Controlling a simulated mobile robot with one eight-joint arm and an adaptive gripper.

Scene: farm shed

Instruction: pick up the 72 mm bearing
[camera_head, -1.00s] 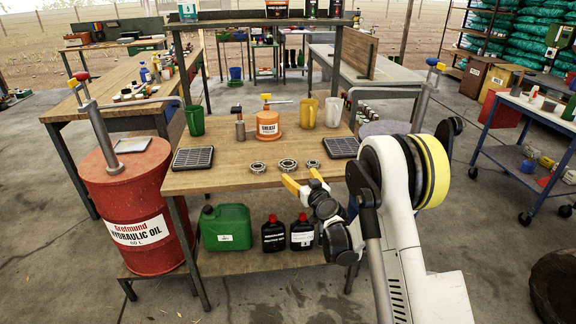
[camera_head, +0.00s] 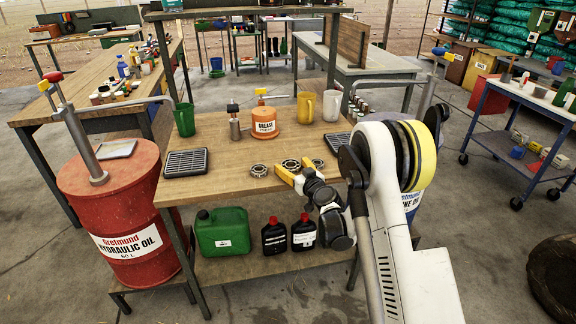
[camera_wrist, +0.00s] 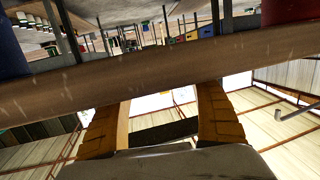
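Three metal ring bearings lie in a row near the front edge of the wooden workbench (camera_head: 225,187): a left bearing (camera_head: 258,171), a middle bearing (camera_head: 291,164) and a right bearing (camera_head: 318,163). No size mark is readable; the middle one looks largest. My gripper (camera_head: 290,172) has yellow fingers and is at the bench's front edge, its tips just in front of the middle bearing in the picture. I cannot tell its height over the top. In the wrist view my gripper (camera_wrist: 165,100) has its fingers apart with nothing between them. No bearing shows there.
Behind the bearings stand an orange grease tin (camera_head: 264,124), a yellow mug (camera_head: 306,107), a white mug (camera_head: 332,105) and a green mug (camera_head: 184,119). A black grille tray (camera_head: 186,162) lies at left. A red oil drum (camera_head: 118,215) stands left. The bench edge (camera_wrist: 150,80) crosses the wrist view.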

